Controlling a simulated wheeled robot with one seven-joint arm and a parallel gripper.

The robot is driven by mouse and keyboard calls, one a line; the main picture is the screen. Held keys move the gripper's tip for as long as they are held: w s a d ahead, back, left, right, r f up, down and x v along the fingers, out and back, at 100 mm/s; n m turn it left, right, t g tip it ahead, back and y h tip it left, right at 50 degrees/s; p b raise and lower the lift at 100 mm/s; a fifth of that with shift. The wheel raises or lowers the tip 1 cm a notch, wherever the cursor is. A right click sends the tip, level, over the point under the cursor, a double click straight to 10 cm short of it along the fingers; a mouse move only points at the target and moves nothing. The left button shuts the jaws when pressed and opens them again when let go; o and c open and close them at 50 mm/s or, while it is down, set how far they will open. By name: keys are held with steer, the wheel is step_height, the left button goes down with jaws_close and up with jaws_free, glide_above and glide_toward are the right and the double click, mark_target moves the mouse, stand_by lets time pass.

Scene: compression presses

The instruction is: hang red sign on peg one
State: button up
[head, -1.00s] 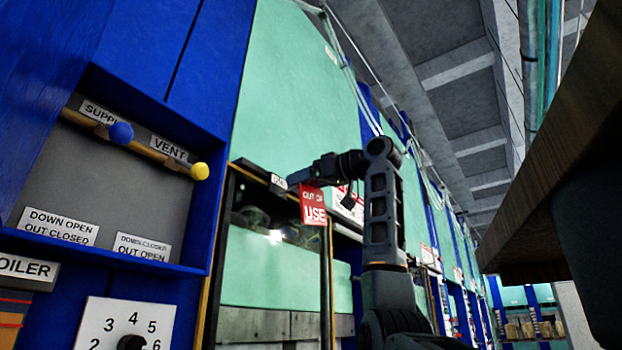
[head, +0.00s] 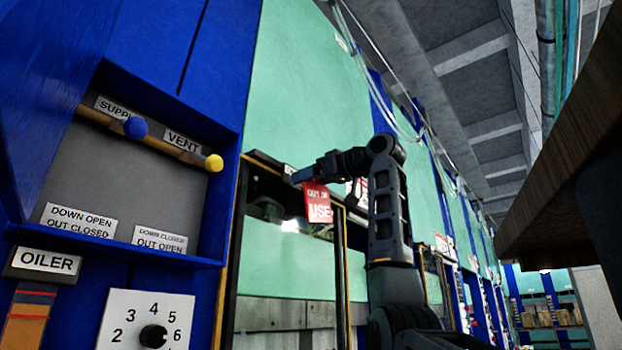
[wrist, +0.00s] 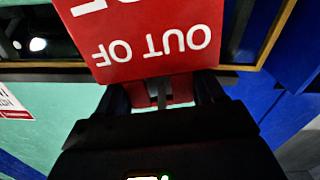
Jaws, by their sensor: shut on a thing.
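The red sign (head: 318,206) with white "OUT OF USE" lettering hangs from my gripper (head: 300,175), in front of the pale green press in the head view. My gripper is shut on the sign's upper edge. In the wrist view the sign (wrist: 150,42) fills the upper middle, its text upside down, with the gripper fingers (wrist: 162,95) at its top edge. A small white label (head: 289,169) on the dark bar shows just behind the fingertips, partly hidden. I cannot make out a peg in either view.
A blue panel at left holds a blue knob (head: 136,128), a yellow knob (head: 214,163) and a numbered dial (head: 153,336). The press has a yellow-edged frame (head: 231,255) beside the sign. A wooden edge (head: 560,150) juts in at upper right.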

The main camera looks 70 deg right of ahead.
stand_by(0.3)
steer(key=o, duration=1.6)
steer(key=shift+s, duration=0.1)
steer(key=b+v, duration=0.2)
steer(key=v, duration=0.5)
steer(key=shift+s+a+b, duration=0.15)
steer(key=shift+s+b, duration=0.15)
steer(key=shift+s, duration=0.05)
